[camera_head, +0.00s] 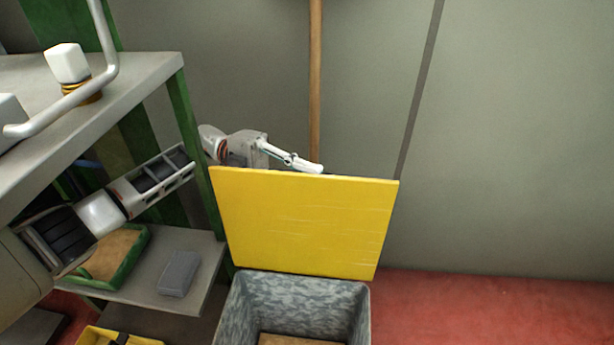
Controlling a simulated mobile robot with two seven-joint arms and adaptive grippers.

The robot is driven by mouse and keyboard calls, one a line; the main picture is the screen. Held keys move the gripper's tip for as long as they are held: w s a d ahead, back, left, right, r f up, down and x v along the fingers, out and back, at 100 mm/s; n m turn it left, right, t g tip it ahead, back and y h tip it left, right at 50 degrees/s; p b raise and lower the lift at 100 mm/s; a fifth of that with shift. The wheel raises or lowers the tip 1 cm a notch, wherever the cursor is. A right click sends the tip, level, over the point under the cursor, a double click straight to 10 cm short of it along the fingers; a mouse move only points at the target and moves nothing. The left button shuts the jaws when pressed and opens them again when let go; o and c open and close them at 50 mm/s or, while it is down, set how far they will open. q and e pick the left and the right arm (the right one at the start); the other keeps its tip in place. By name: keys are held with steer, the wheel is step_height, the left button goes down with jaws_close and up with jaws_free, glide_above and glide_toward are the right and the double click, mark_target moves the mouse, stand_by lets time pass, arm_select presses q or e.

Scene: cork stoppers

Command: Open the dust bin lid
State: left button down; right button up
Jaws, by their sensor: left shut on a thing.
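The dust bin (361,315) is a grey mottled box at the bottom centre, with its inside and a brown floor showing. Its yellow lid (305,222) stands raised, close to upright, above the bin's back edge. My left gripper (314,167) is at the lid's top edge, shut on it; the lid hides the lower side of the fingers. My left arm comes in from the left, past the shelf post. My right gripper is not in view.
A shelf unit (150,82) with a green post stands at the left, close to my arm. Its lower shelf holds a green tray (135,258) and a grey block (179,273). A wooden pole (315,75) stands behind the lid. The red floor (480,310) at right is clear.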

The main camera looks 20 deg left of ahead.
arm_select(q)
steer(key=shift+r, duration=0.1)
steer(key=c, duration=2.2)
jaws_free()
steer(key=shift+o, duration=0.2)
